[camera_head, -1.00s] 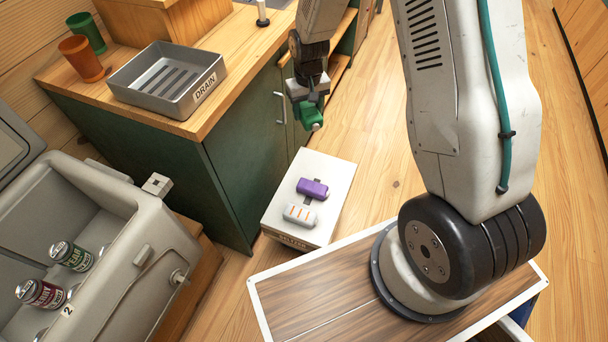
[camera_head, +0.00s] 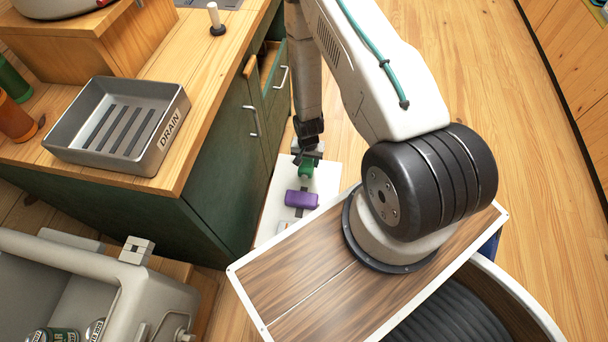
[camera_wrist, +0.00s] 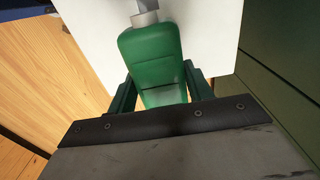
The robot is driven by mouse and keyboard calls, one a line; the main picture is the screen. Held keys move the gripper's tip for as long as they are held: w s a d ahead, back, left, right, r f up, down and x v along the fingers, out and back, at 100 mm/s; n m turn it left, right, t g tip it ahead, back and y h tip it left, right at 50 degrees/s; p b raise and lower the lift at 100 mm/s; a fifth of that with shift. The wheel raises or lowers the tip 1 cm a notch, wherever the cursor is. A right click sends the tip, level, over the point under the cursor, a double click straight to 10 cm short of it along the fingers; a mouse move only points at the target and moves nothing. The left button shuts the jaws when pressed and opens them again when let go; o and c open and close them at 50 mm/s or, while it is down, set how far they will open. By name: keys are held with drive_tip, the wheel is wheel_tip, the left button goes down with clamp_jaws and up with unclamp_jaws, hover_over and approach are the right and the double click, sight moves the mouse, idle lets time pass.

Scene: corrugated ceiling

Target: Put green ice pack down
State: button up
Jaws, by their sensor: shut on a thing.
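The green ice pack (camera_head: 306,168) is in my gripper (camera_head: 307,160), low over the far part of a white surface (camera_head: 272,212) on the floor. In the wrist view the green ice pack (camera_wrist: 152,55) sits between the two dark green fingers of my gripper (camera_wrist: 160,92), with the white surface (camera_wrist: 215,40) behind it. I cannot tell whether the pack touches that surface. A purple ice pack (camera_head: 301,198) lies on the white surface just nearer than the green one. A pale pack with orange marks (camera_head: 284,225) is mostly hidden by my base.
A green cabinet (camera_head: 225,150) stands close to the left of my gripper. On its wooden top are a grey tray marked DRAIN (camera_head: 62,150) and cups at the far left. An open grey cooler (camera_head: 90,262) with cans is at lower left. Wooden floor (camera_head: 470,60) is clear at right.

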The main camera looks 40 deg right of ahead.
drive_tip(key=shift+f, duration=2.75)
drive_tip(key=shift+f, duration=0.15)
drive_tip(key=o, duration=1.2)
drive_tip(key=shift+c, duration=0.2)
